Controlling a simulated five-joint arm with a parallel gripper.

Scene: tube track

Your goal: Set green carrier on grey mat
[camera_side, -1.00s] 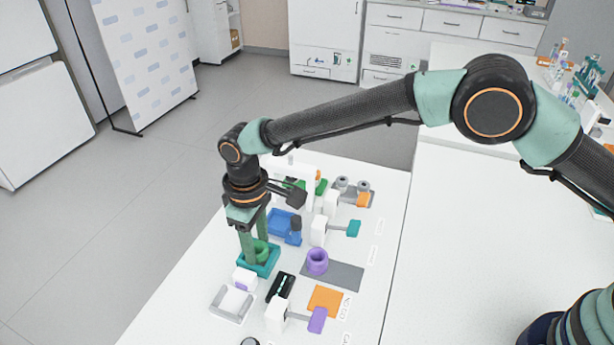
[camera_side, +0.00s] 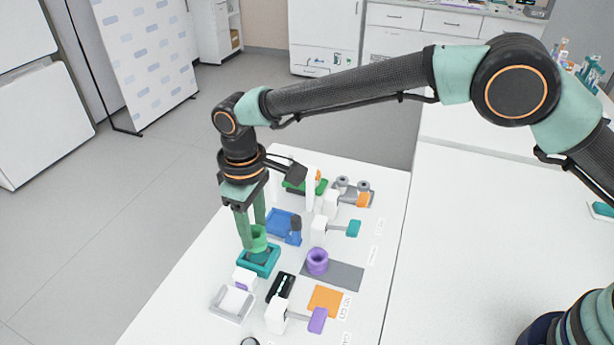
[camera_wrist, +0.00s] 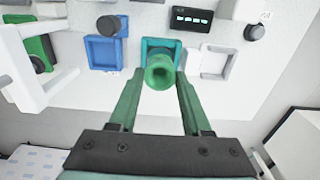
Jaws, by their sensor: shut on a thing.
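The green carrier (camera_side: 258,240) is a small round cup. My gripper (camera_side: 253,232) is shut on it and holds it just above the teal square tray (camera_side: 258,262). In the wrist view the green carrier (camera_wrist: 160,72) sits between the two green fingertips, with the teal tray (camera_wrist: 176,46) behind it. The grey mat (camera_side: 345,277) lies to the right of the teal tray. A purple round carrier (camera_side: 317,261) stands on the left part of that mat, and its right part is bare.
A blue tray (camera_side: 281,223) with a dark-topped blue item is behind the teal tray. A black device (camera_side: 281,287), an orange mat (camera_side: 325,300) and a pale open tray (camera_side: 232,303) lie in front. A white post with a teal paddle (camera_side: 352,229) stands behind the grey mat.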

